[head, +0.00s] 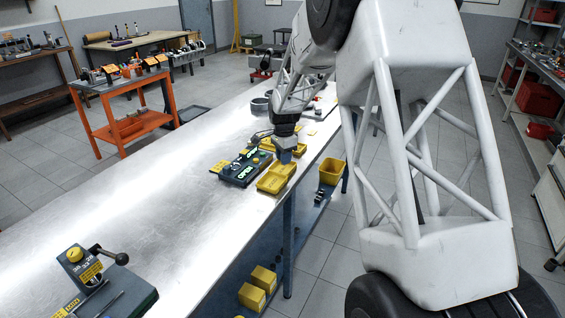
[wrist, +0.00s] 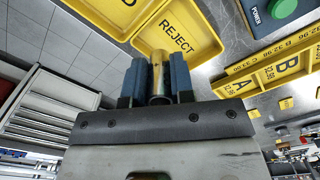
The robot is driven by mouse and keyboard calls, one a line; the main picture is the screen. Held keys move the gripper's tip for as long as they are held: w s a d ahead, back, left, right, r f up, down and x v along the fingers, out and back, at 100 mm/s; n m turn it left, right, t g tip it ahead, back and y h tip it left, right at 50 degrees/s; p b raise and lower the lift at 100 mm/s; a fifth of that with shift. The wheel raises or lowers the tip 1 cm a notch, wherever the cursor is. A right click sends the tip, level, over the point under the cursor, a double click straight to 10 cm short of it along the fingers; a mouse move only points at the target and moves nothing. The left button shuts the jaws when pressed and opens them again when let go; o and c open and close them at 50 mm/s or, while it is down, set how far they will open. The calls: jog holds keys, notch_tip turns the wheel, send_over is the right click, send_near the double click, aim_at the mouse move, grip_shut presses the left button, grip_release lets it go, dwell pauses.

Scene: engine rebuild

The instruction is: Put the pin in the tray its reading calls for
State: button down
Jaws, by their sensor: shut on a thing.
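My gripper (head: 286,154) is over the yellow trays (head: 271,184) near the bench's right edge. In the wrist view, the two blue fingers of my gripper (wrist: 158,76) are shut on a short shiny metal pin (wrist: 160,62). The pin sits between the fingers, its outer end toward the yellow tray marked REJECT (wrist: 188,29). I cannot tell how high it is above the tray. Another yellow tray (wrist: 100,10), its letter partly cut off, adjoins REJECT. No reading of this pin is legible.
A dark green gauge unit (head: 240,170) with lit green displays stands left of the trays. A green button (wrist: 283,8) shows beside them. A yellow bin (head: 332,171) sits beyond the bench edge. A lever fixture (head: 90,275) stands at the near end; the bench (head: 150,190) between is clear.

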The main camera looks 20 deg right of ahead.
aim_at(282, 169)
jog(key=shift+w+d+f, duration=0.1)
jog(key=shift+w, duration=1.05)
jog(key=shift+f, duration=1.75)
jog(key=shift+f, duration=0.1)
jog(key=c, duration=1.3)
grip_release()
jog(key=shift+o, duration=0.2)
notch_tip(282, 169, up, 12)
